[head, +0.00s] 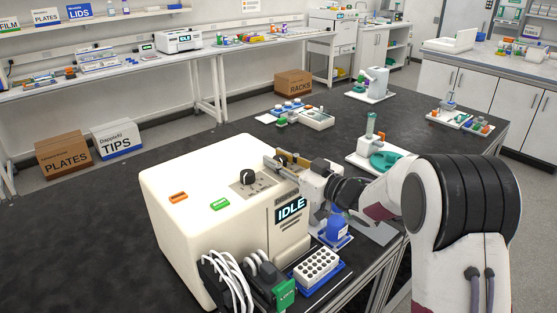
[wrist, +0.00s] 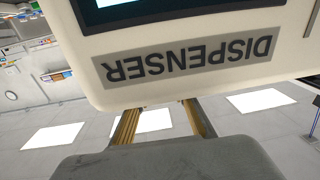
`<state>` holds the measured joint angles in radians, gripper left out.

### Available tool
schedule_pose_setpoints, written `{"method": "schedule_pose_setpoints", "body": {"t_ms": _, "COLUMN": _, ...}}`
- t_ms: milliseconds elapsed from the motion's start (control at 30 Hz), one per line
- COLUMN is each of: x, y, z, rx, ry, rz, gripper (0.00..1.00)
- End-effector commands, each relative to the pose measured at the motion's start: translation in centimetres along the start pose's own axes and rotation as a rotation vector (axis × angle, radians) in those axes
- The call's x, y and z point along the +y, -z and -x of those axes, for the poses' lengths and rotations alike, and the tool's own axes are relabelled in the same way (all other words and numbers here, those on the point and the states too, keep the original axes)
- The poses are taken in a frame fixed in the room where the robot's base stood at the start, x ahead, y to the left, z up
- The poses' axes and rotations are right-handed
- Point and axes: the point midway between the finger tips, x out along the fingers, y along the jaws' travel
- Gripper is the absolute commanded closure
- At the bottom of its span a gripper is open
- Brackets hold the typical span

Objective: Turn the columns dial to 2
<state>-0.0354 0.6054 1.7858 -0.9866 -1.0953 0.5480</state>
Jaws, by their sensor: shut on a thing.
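The cream dispenser (head: 185,225) stands on the dark bench in the head view, with a lit IDLE screen (head: 291,209). A black dial (head: 247,176) stands on its top panel, clear of my gripper; its label and setting are too small to read. My gripper (head: 275,168) reaches over the far top edge beside that panel, its brass-coloured fingers apart around a dial hidden between them. In the wrist view the fingers (wrist: 160,112) pass behind the dispenser's front, which bears an upside-down DISPENSER label (wrist: 185,62); their tips and what they hold are hidden.
Orange (head: 178,197) and green (head: 220,203) buttons sit on the dispenser's top. A blue bottle (head: 337,228) and a white rack (head: 316,264) stand close in front of it. A green-based device (head: 380,158) stands behind my arm. The bench left of the dispenser is clear.

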Motion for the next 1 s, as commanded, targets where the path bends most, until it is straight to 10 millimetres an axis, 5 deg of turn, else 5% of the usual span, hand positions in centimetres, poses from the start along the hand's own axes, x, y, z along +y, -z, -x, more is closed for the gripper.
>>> {"method": "schedule_pose_setpoints", "body": {"t_ms": 1000, "x": 0.04, "y": 0.06, "z": -0.05, "rx": -0.02, "ry": -0.374, "rz": 0.0, "gripper": 0.97}}
